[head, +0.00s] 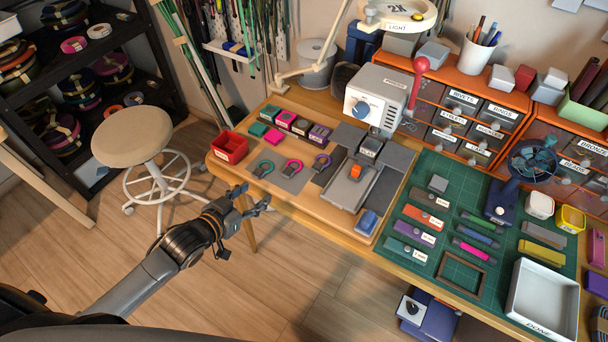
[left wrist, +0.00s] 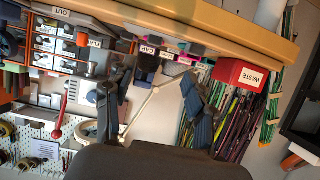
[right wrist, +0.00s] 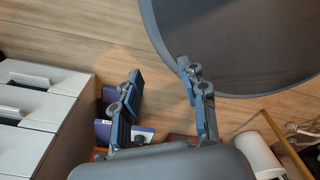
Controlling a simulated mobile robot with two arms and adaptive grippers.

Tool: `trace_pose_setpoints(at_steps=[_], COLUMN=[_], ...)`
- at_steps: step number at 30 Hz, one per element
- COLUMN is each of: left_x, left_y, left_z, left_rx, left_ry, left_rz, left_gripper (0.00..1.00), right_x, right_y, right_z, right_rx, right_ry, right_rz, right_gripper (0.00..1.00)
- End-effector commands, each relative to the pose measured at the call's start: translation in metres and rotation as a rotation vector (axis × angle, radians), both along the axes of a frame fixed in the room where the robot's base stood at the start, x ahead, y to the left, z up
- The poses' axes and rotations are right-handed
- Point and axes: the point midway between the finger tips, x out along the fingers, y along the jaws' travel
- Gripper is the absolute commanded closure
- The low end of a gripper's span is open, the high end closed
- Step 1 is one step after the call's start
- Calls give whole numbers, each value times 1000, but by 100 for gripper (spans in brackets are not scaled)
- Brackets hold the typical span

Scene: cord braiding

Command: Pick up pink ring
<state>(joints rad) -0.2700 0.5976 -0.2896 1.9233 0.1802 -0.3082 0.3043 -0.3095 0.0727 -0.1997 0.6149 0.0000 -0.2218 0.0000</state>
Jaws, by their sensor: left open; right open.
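The pink ring (head: 292,168) lies on a grey mat on the wooden table, between a teal ring (head: 263,169) and a purple ring (head: 322,161). I cannot make it out in the left wrist view. My left gripper (head: 256,199) is open and empty, off the table's front edge, below and left of the ring in the head view. Its two spread fingers also show in the left wrist view (left wrist: 153,82). My right gripper (right wrist: 160,70) is open and empty in the right wrist view, over the floor and away from the rings.
A red bin (head: 229,148) stands left of the rings, and small colored blocks (head: 286,119) line up behind them. A grey press-like fixture (head: 355,172) stands to their right. A stool (head: 131,136) stands left of the table. A white tray (head: 543,297) is at far right.

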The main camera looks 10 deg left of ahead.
Motion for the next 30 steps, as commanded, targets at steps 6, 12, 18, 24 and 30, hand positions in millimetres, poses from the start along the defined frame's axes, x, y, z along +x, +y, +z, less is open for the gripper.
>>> trace_pose_setpoints(at_steps=[6, 12, 18, 24, 30], left_x=[22, 56, 74, 88, 111], left_y=[-11, -24, -30, -38, -49], left_z=[0, -15, -24, -27, -38], left_rx=[-9, -7, -6, -7, -7], left_ry=[-14, -13, -12, -13, -12], left_rz=[-8, -8, -8, -8, -8], left_gripper=[45, 45, 45, 45, 45], right_x=[15, 18, 15, 11, 9], right_y=[1, -2, -6, -7, -7], right_z=[1, 1, 1, 4, 5], right_rx=[3, -1, -7, -8, -8], right_ry=[-23, -28, -23, -16, -13], right_rz=[1, 2, 3, 3, 3], right_gripper=[57, 57, 57, 57, 57])
